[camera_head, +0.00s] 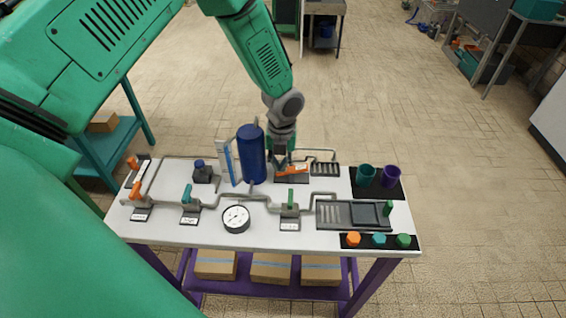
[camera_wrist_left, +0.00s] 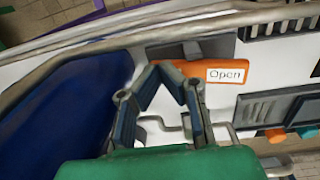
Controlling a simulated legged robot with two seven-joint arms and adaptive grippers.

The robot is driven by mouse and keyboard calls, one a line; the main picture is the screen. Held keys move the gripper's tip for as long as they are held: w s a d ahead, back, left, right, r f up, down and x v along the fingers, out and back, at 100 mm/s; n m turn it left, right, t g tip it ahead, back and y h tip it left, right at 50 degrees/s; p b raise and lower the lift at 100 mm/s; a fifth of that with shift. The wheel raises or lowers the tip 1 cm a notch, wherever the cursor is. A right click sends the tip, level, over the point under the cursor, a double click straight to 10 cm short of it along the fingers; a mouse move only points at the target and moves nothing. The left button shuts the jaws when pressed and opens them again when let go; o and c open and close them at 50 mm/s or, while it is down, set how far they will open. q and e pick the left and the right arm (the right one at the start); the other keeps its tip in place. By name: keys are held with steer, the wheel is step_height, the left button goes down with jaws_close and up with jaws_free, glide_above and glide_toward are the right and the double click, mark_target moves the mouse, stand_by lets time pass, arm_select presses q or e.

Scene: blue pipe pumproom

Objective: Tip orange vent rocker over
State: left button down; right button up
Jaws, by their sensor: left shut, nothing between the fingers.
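The orange vent rocker (camera_head: 294,170) sits on a dark base at the back middle of the white table, right of the blue cylinder (camera_head: 251,155). In the left wrist view the orange rocker (camera_wrist_left: 200,72) carries a white label reading "Open". My left gripper (camera_head: 280,164) reaches down from above at the rocker's left end. In the left wrist view its fingertips (camera_wrist_left: 160,68) are together and empty, close to the rocker's left part. I cannot tell whether they touch it. The rocker's tilt is hard to judge. My right gripper is not in view.
Grey pipes (camera_head: 262,200) run across the table around the rocker. A pressure gauge (camera_head: 236,218), several small valves, a grey tray panel (camera_head: 336,214) and teal (camera_head: 365,175) and purple (camera_head: 391,176) cups stand nearby. The blue cylinder is close on the gripper's left.

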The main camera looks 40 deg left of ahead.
arm_select(q)
steer(key=shift+w+r, duration=0.1)
steer(key=shift+w, duration=0.05)
steer(key=shift+w+d+r, duration=0.1)
steer(key=shift+d+r, duration=0.05)
steer(key=shift+d, duration=0.15)
steer(key=shift+w+d+r+p, duration=0.2)
steer(key=shift+d+p, duration=0.1)
steer(key=shift+d, duration=0.5)
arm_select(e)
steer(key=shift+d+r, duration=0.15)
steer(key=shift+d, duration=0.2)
arm_select(q)
steer(key=shift+a, duration=0.15)
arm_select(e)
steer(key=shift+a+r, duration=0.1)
